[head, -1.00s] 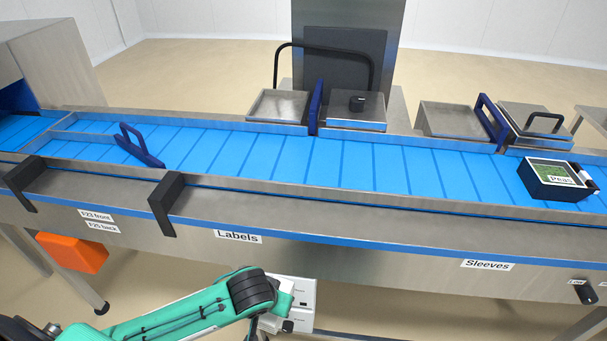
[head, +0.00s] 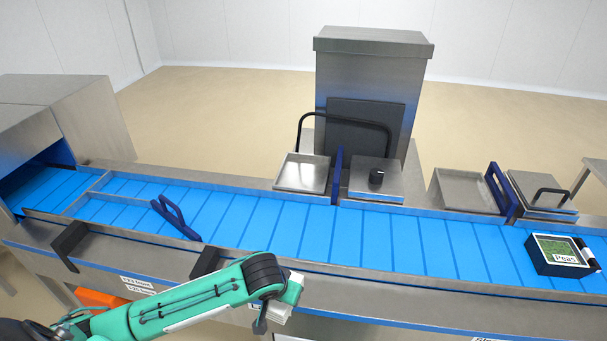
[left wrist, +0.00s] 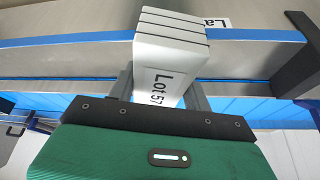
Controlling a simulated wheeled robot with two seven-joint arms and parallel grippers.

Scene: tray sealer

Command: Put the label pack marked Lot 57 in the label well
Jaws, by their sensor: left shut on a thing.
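In the left wrist view the white label pack (left wrist: 168,62), printed Lot 57, is between the fingers of my left gripper (left wrist: 160,92), which is shut on it. Dark lines cross its far end. In the head view my left arm comes in low, and its wrist overlaps the conveyor's front edge. A white piece (head: 281,312) beside the wrist looks like the pack; the fingers are hidden there. The Labels sign is mostly hidden behind the arm, and part of it shows in the wrist view (left wrist: 225,22). I cannot make out the label well. My right gripper is not in view.
The blue conveyor (head: 330,233) runs across, with a dark blue handle (head: 176,216) and black front brackets (head: 69,246). A peas tray (head: 560,254) sits at its right. Steel trays (head: 301,172) and a tall steel cabinet (head: 372,70) stand behind.

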